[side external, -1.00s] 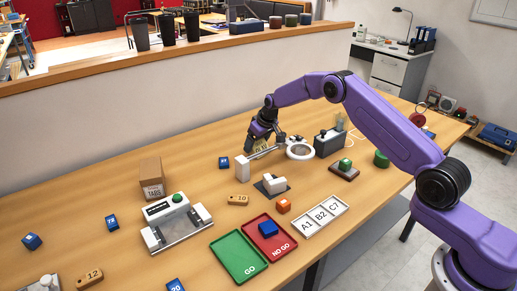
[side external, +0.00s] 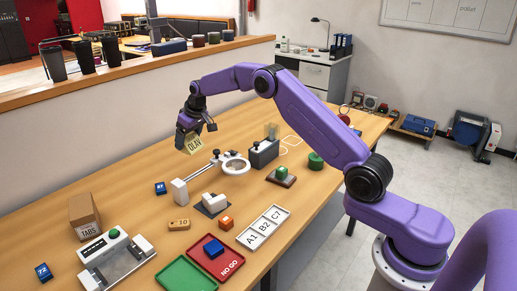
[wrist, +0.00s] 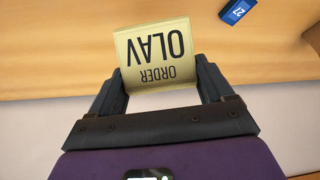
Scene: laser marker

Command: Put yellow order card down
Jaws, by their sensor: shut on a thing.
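The yellow order card (side external: 194,144) carries the words "ORDER OLAV" and is held in my gripper (side external: 187,136), above the far side of the table. In the wrist view the card (wrist: 156,56) sits between the two dark fingers of my gripper (wrist: 158,88), its lettering upside down. The fingers are shut on its sides. The card appears to be clear of the tabletop, but its lower edge is hard to judge.
A blue tag (side external: 160,188) lies nearby, also in the wrist view (wrist: 236,11). Bare table lies left of the gripper.

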